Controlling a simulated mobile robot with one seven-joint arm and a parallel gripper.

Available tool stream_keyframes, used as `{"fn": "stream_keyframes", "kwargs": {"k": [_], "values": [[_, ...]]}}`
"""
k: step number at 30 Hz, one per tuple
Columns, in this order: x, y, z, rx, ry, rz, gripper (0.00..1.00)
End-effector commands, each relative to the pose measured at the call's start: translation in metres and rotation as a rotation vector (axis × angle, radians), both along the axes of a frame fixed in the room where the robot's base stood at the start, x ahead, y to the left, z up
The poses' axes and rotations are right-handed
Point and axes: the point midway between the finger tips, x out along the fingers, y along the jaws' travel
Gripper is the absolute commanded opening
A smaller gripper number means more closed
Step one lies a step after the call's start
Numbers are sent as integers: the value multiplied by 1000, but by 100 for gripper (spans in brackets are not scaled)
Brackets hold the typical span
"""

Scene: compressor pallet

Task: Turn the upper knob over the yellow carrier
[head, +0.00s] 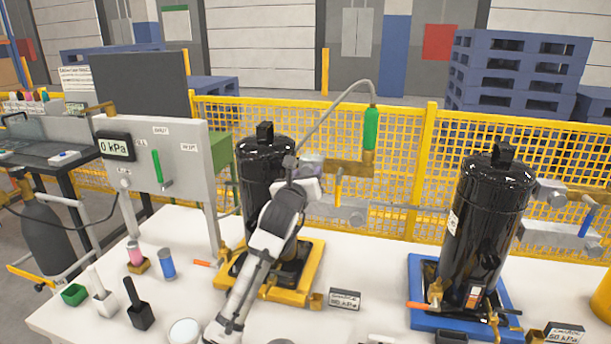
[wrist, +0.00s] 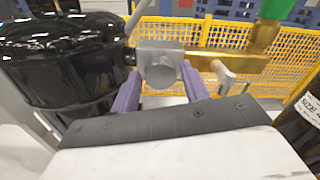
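The yellow carrier (head: 311,268) stands on the white table and bears a black cylinder (head: 262,165), which also fills the left of the wrist view (wrist: 60,60). The upper knob (wrist: 163,73) is a grey round piece on a grey block beside the cylinder, with a brass pipe to its right. My gripper (wrist: 160,82) is open, one purple finger on each side of the knob. I cannot tell whether either finger touches it. In the head view my gripper (head: 312,165) is at the cylinder's upper right and hides the upper knob.
A lower grey knob (head: 351,213) sits below my gripper. A green fitting (head: 370,130) with a grey hose stands on the brass pipe (head: 352,168). A second black cylinder (head: 486,215) stands on a blue carrier (head: 421,278) at right. The gauge panel (head: 175,185) reads 0 kPa.

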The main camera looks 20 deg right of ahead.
Motion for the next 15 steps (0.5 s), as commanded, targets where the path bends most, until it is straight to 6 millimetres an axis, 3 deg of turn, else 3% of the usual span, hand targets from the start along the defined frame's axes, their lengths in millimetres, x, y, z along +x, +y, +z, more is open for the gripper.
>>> {"fn": "stream_keyframes", "kwargs": {"k": [1,7,15], "values": [[0,0,0,0,0,0,38],[0,0,0,0,0,0,12],[0,0,-1,-20,13,0,11]]}}
